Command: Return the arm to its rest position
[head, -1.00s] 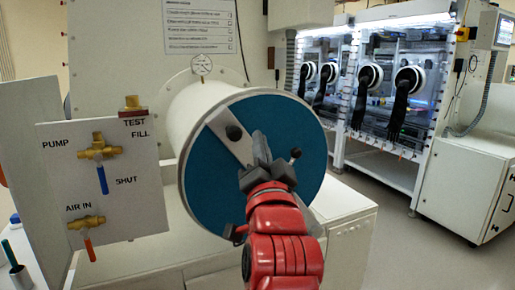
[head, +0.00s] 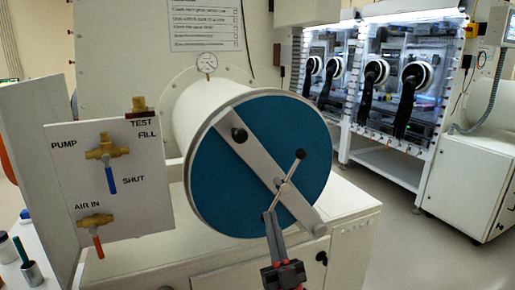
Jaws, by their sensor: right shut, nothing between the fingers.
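My right gripper (head: 270,216) is at the bottom centre of the head view, its fingers pointing up and closed with nothing between them. In the picture its tips overlap the lower part of the round blue door (head: 240,185) on the white cylindrical chamber; I cannot tell how far in front they are. A grey bar (head: 262,170) crosses the door diagonally. A thin handle with a black ball (head: 300,154) ends near the gripper tips in the picture; whether they touch is unclear. My left gripper is not in view.
A valve panel (head: 150,205) with blue-handled and red-handled valves stands left of the chamber. A gauge (head: 207,62) sits above it. A white cabinet (head: 350,232) is below. A lit glovebox (head: 395,75) with black gloves stands at the back right, with open floor in front.

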